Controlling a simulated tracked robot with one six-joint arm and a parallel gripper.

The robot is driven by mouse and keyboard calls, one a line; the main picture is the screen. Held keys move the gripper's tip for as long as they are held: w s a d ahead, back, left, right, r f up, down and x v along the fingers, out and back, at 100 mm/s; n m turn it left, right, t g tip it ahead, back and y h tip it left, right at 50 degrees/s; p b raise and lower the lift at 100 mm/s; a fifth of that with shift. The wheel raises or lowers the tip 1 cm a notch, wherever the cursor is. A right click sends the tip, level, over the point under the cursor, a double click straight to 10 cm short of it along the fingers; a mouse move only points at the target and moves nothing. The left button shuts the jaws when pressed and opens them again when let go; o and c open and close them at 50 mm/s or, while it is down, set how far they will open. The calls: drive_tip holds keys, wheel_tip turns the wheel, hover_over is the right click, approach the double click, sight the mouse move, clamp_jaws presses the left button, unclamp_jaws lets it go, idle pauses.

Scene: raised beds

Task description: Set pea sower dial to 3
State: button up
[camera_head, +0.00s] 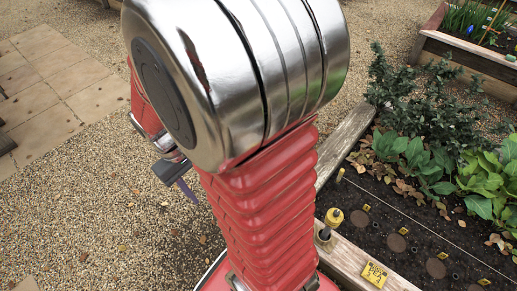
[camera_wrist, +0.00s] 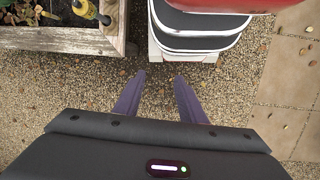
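A small yellow object with a dark round spot on top (camera_head: 333,217), which may be the pea sower, stands at the near corner of the raised bed. It also shows in the wrist view (camera_wrist: 84,9), cut by the top edge. A dark-topped knob or post (camera_head: 324,234) is close beside it. I cannot make out a dial or any numbers. My gripper (camera_wrist: 159,77) is open and empty, its two purple fingers apart over gravel, to the right of the bed's corner. In the head view, my gripper (camera_head: 188,188) is partly hidden behind my arm, well left of the yellow object.
The raised bed's timber rim (camera_head: 345,145) bounds dark soil with leafy plants (camera_head: 480,180) and small yellow tags (camera_head: 403,231). A yellow label (camera_head: 374,274) is on the near timber. Gravel (camera_head: 90,200) lies open at left, beside paving slabs (camera_head: 60,85).

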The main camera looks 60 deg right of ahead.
drive_tip(key=s+d+f+n+g+h, duration=0.25)
drive_tip(key=s+d+f+g, duration=0.5)
drive_tip(key=f, duration=0.55)
drive_tip(key=s+d+f+n+g+h, duration=0.1)
drive_tip(key=s+d+f+n+g, duration=0.3)
drive_tip(key=s+d+f, duration=0.6)
drive_tip(key=w+d+g+h, duration=0.2)
drive_tip(key=w+d+h, duration=0.2)
drive_tip(key=d, duration=0.3)
drive_tip(key=shift+w+f+n, duration=0.35)
drive_tip(key=shift+f+n, duration=0.05)
drive_tip(key=shift+n, duration=0.05)
drive_tip(key=x, duration=1.3)
drive_tip(key=shift+s+d, duration=0.2)
drive_tip(key=shift+s, duration=0.15)
drive_tip(key=shift+c, duration=0.3)
